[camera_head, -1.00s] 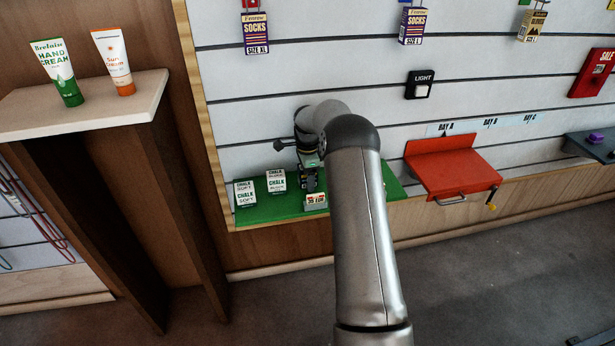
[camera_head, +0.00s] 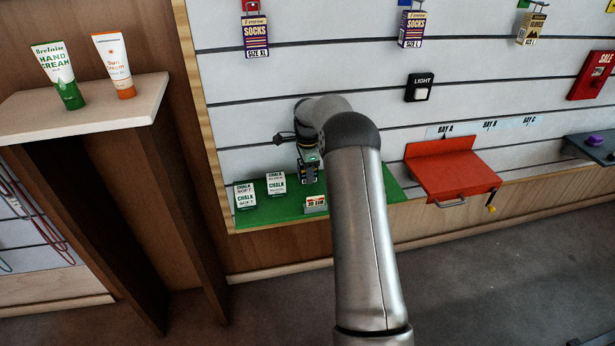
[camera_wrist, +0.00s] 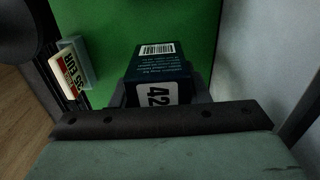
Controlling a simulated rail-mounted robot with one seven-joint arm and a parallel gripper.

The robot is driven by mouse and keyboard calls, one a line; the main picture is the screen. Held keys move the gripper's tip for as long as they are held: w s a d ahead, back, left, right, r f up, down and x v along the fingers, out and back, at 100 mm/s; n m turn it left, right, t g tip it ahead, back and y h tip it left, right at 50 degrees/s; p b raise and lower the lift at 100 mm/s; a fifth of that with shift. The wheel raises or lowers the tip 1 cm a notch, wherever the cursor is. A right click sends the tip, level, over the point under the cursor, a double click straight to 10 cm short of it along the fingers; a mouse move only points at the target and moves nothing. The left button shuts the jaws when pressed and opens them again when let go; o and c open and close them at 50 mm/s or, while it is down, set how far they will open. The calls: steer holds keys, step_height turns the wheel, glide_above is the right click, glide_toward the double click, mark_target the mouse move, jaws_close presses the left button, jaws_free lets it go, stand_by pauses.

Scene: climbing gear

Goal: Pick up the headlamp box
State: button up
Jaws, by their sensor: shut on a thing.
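A dark box (camera_wrist: 165,66) with a barcode, small print and a white "42" label shows in the wrist view. It looks like the headlamp box, though its name cannot be read. My gripper (camera_wrist: 160,92) is shut on it, with a finger on each side. In the head view my gripper (camera_head: 308,174) is over the green shelf (camera_head: 268,212), near the back wall. The box is mostly hidden there by my gripper, and the gap beneath it is hard to judge.
Two white chalk boxes (camera_head: 245,195) (camera_head: 276,184) stand left of my gripper. A small price sign (camera_head: 315,204) stands at the shelf's front edge; it also shows in the wrist view (camera_wrist: 71,72). A red tray (camera_head: 450,168) is to the right.

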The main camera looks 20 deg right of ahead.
steer(key=s+d+r, duration=1)
steer(key=a+f+n, duration=0.2)
steer(key=a+n, duration=0.8)
steer(key=a, duration=0.7)
steer(key=s+a+n+p, duration=0.9)
steer(key=a+p, duration=0.3)
steer(key=p, duration=0.2)
steer(key=shift+s+a+r+n, duration=0.2)
steer(key=shift+s+a+n, duration=0.15)
steer(key=shift+n, duration=0.25)
steer(key=shift+f, duration=0.15)
